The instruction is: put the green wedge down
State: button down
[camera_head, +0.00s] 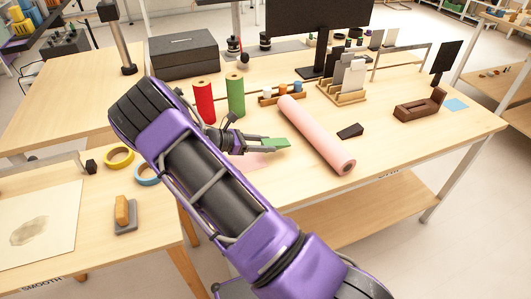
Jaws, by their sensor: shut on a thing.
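The green wedge (277,144) is held between the fingertips of my gripper (268,143). My gripper is shut on its left end, and its right end sticks out. The wedge is over the wooden table, just left of a pink roll (316,136). I cannot tell whether it touches the table top. My purple arm comes up from the lower right and hides part of the table's front edge.
A red roll (204,101) and a green roll (235,95) stand upright behind my gripper. A dark wedge (350,131) lies right of the pink roll. A wooden rack (342,95) and small jars stand behind. Bare table (400,145) lies at the right.

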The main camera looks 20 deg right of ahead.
aim_at(264, 158)
jog(key=shift+f, duration=1.8)
jog(key=shift+f, duration=0.1)
jog(key=shift+f+b, duration=0.15)
jog(key=shift+b, duration=0.15)
jog(key=shift+c, duration=1.7)
grip_release()
jog(key=shift+r, duration=0.2)
jog(key=shift+a+r, duration=0.15)
jog(key=shift+a, duration=0.05)
jog(key=v, duration=1.1)
jog(key=shift+a, duration=0.3)
